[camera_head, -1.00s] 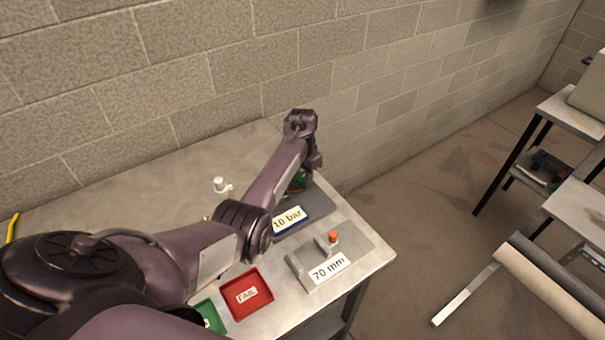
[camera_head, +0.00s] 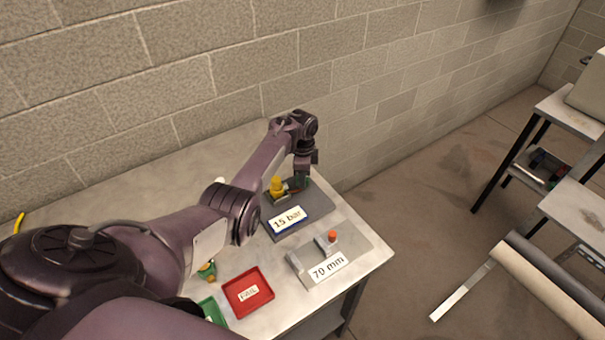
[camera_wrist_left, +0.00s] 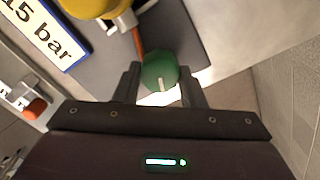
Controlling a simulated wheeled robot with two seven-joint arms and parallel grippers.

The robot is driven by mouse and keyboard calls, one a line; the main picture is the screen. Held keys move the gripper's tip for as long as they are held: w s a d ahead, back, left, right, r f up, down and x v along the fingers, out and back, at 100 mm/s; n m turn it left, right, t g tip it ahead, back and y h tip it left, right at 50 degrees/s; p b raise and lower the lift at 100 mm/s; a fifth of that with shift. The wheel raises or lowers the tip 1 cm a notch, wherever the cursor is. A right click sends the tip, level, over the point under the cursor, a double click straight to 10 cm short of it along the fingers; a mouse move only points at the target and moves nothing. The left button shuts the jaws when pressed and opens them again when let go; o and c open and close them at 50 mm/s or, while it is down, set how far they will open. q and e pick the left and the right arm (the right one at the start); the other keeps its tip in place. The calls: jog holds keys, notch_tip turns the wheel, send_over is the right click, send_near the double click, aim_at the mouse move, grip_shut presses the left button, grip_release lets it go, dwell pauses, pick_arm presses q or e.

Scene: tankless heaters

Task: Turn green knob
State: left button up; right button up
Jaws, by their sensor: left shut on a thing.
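The green knob (camera_wrist_left: 159,71) has a white pointer mark and sits between the two fingers of my left gripper (camera_wrist_left: 162,88) in the left wrist view. The fingers are shut on it. In the head view my left gripper (camera_head: 303,172) points down over the far right part of the grey test plate (camera_head: 318,203), and the knob is mostly hidden there. My right gripper is not in view.
A 70 mm gauge block with an orange-red knob (camera_head: 332,236) is in front of the plate. A red FAIL tray (camera_head: 248,292) and a green tray (camera_head: 211,310) lie near the front edge. A block wall stands behind the table.

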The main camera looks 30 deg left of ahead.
pick_arm(q)
jog(key=shift+m, duration=1.1)
jog(key=o, duration=1)
notch_tip(320, 180, up, 8)
jog(key=shift+f, duration=0.1)
